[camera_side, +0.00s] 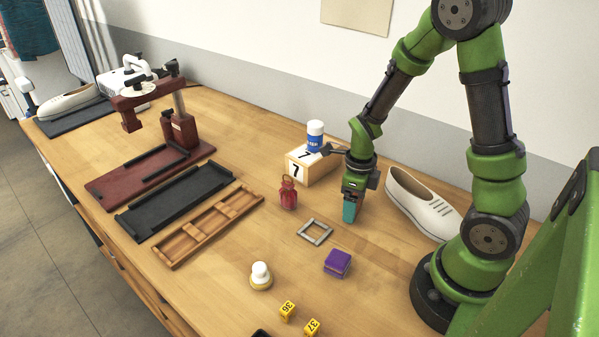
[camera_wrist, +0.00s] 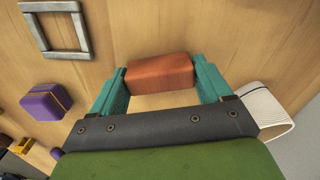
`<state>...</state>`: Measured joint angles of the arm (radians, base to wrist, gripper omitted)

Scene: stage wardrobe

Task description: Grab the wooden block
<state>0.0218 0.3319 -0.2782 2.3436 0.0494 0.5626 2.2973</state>
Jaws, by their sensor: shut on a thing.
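The wooden block (camera_wrist: 160,72) is reddish brown with rounded edges. In the wrist view it sits between the teal fingers of my gripper (camera_wrist: 161,78), one finger against each end. My gripper is shut on it. In the side view my gripper (camera_side: 349,212) points down low over the table, between the red bottle and the white shoe. The block is hidden behind the fingers there, and I cannot tell whether it touches the table.
A grey square frame (camera_side: 315,222) and a purple box (camera_side: 337,263) lie nearby. A red bottle (camera_side: 289,194), a box marked 7 (camera_side: 322,163) and a white shoe (camera_side: 422,204) stand around my gripper. A wooden tray (camera_side: 208,228) lies farther left.

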